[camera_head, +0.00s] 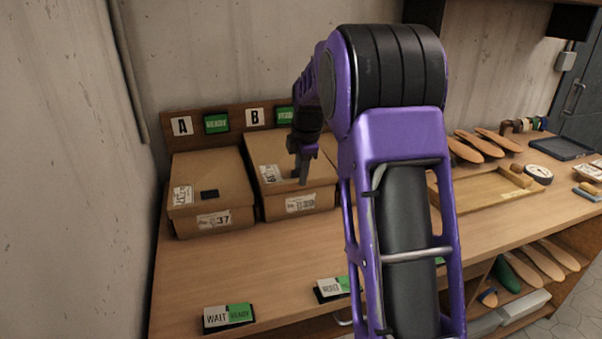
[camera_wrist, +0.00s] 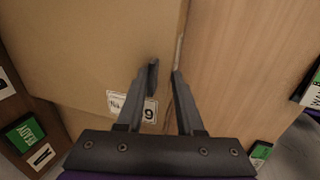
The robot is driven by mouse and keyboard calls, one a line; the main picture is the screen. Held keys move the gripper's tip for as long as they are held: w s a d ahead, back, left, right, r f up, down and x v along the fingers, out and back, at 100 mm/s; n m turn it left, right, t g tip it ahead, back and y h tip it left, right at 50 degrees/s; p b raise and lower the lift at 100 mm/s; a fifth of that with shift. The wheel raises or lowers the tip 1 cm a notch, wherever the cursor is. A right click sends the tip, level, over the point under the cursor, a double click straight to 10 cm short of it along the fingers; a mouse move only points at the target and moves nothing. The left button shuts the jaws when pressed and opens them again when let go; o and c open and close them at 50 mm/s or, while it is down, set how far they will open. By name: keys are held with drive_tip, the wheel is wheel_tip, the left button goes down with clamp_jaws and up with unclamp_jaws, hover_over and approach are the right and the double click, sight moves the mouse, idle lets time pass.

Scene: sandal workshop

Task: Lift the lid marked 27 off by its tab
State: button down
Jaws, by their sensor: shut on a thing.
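Two lidded cardboard boxes stand at the back of the bench. The left box (camera_head: 230,222), under sign A, has a dark tab (camera_head: 209,194) on its lid, and its front label seems to read 37. The right box (camera_head: 272,212), under sign B, has a lid (camera_head: 268,154) whose label seems to read 39. I cannot make out a clear 27. My gripper (camera_head: 301,178) points down at the right box's lid, near its front edge. In the wrist view my fingers (camera_wrist: 165,70) are at this lid (camera_wrist: 85,45), shut on its tab, which they hide. The lid looks seated.
Green READY cards (camera_head: 216,123) show behind the boxes. Two card stands (camera_head: 228,317) lie at the bench's front edge. A wooden tray (camera_head: 480,189) and sandal soles (camera_head: 476,146) are to the right. Bare bench lies in front of the boxes. A wall is close on the left.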

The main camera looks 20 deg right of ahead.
drive_tip(key=shift+w+r+p, duration=0.1)
drive_tip(key=shift+r+p, duration=0.15)
drive_tip(key=shift+p, duration=0.1)
drive_tip(key=shift+f+g, duration=0.1)
drive_tip(key=shift+g, duration=0.4)
drive_tip(key=shift+v, duration=1.2)
